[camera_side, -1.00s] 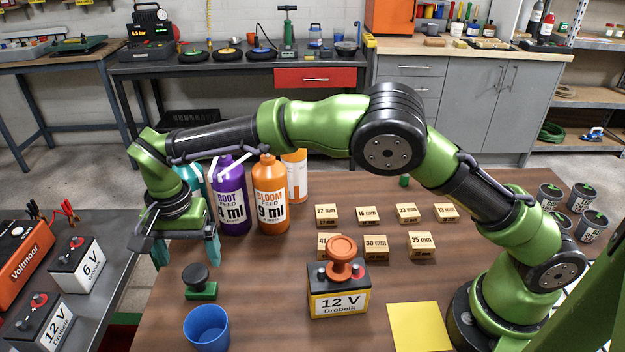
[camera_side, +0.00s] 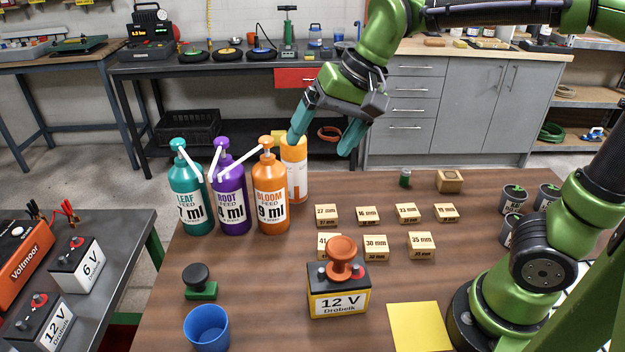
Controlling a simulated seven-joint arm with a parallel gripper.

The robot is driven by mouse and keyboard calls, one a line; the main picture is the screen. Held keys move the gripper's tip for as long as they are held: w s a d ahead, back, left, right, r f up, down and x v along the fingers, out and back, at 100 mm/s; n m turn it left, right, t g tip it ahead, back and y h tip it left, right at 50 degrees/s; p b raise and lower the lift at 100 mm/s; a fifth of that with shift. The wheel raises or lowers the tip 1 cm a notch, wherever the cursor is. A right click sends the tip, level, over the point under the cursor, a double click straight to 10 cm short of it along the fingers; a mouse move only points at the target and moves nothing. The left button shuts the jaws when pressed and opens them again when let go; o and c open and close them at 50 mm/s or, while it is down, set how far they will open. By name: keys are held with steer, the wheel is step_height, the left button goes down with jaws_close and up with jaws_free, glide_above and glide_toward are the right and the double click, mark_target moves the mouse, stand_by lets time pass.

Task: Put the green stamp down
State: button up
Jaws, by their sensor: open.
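The green stamp (camera_side: 201,283) has a green block base and a black knob. It stands upright on the brown table (camera_side: 260,285) at the front left, just behind the blue cup. My gripper (camera_side: 324,139) is open and empty, with teal fingers apart. It is raised high above the back of the table, well away from the stamp. One finger overlaps the top of a white and orange bottle (camera_side: 294,175) in the picture; I cannot tell whether they touch.
Teal (camera_side: 188,192), purple (camera_side: 230,193) and orange (camera_side: 270,195) pump bottles stand at the back left. A 12 V battery (camera_side: 339,298) bears an orange-brown stamp (camera_side: 342,255). Several wooden blocks lie behind it. The blue cup (camera_side: 207,327) and yellow sheet (camera_side: 419,327) are at the front.

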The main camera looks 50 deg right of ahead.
steer(key=s+d+f+n+t, duration=0.1)
steer(key=s+d, duration=0.1)
steer(key=s, duration=0.3)
steer(key=s+d+f+n+t+h, duration=0.1)
steer(key=s+d+f+t, duration=0.1)
steer(key=s, duration=0.3)
steer(key=shift+s+d+f, duration=0.15)
steer(key=shift+s+d, duration=0.05)
steer(key=shift+d, duration=0.65)
